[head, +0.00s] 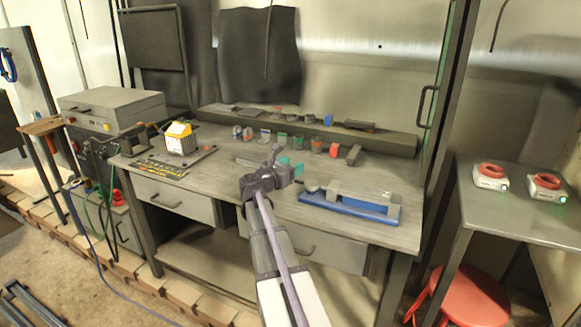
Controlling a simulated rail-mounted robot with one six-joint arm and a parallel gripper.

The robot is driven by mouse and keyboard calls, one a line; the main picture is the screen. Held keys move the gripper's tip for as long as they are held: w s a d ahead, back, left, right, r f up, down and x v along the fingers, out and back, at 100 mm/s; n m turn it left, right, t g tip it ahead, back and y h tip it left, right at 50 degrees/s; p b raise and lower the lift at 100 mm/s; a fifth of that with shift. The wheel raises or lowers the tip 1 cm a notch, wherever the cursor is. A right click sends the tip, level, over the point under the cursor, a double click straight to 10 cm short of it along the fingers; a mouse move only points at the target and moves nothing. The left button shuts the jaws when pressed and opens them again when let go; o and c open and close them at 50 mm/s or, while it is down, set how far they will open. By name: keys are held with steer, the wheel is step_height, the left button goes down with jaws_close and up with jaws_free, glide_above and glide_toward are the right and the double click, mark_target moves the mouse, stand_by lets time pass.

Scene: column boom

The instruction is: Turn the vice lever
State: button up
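A low grey and blue device (362,197), which looks like a vice, lies on the right front of the workbench. A short dark piece (312,187) sticks out at its left end; I cannot tell for sure whether it is the lever. My gripper (277,152) is over the bench's middle, left of this device and apart from it. Whether its fingers are open or shut is too small to tell. A teal object (297,170) shows just right of my gripper, partly hidden by it.
The workbench (230,150) has a raised back ledge with several small coloured parts in front. A yellow and white box (180,138) stands at its left. A side table (530,215) at right holds two white-and-red devices (491,176). A red stool (465,298) stands below.

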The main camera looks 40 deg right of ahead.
steer(key=a, duration=0.7)
steer(key=s+a, duration=0.1)
steer(key=a, duration=0.2)
steer(key=shift+a, duration=0.4)
